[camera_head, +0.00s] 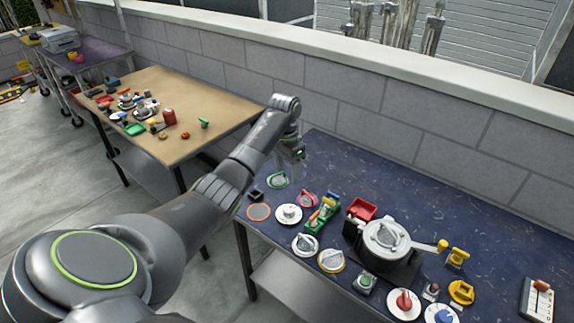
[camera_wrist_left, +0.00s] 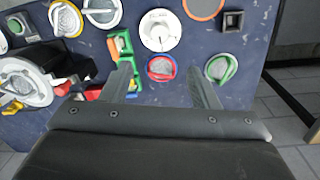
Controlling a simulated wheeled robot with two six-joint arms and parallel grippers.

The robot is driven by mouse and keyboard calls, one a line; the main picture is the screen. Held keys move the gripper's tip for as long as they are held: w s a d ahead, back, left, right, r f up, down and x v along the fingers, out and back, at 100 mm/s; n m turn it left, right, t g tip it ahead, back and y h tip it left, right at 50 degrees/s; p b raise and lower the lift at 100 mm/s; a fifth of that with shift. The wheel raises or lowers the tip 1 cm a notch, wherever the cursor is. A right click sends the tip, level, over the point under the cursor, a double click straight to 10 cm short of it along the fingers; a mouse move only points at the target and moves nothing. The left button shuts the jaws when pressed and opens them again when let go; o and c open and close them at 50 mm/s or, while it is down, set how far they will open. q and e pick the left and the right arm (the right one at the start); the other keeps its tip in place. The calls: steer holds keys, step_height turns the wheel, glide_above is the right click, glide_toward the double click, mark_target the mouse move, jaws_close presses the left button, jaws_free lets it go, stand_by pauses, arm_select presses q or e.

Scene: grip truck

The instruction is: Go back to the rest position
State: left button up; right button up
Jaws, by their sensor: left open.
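My left gripper (camera_head: 290,168) points down above that table's left end, close to a green-rimmed round piece (camera_head: 277,180). In the left wrist view the two fingers of my left gripper (camera_wrist_left: 162,80) stand apart with nothing held between them. A red-rimmed round piece (camera_wrist_left: 161,68) shows on the table beyond the gap, and the green-rimmed piece (camera_wrist_left: 221,68) shows beside the right finger. My right gripper is in neither view.
The blue table also holds a white dial (camera_head: 289,214), a red bin (camera_head: 361,209), a large round grey device (camera_head: 386,240) and several knobs. A grey block wall (camera_head: 390,125) runs behind it. A wooden table (camera_head: 220,100) with small items stands at the back left.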

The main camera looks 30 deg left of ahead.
arm_select(q)
steer(key=shift+r, duration=0.95)
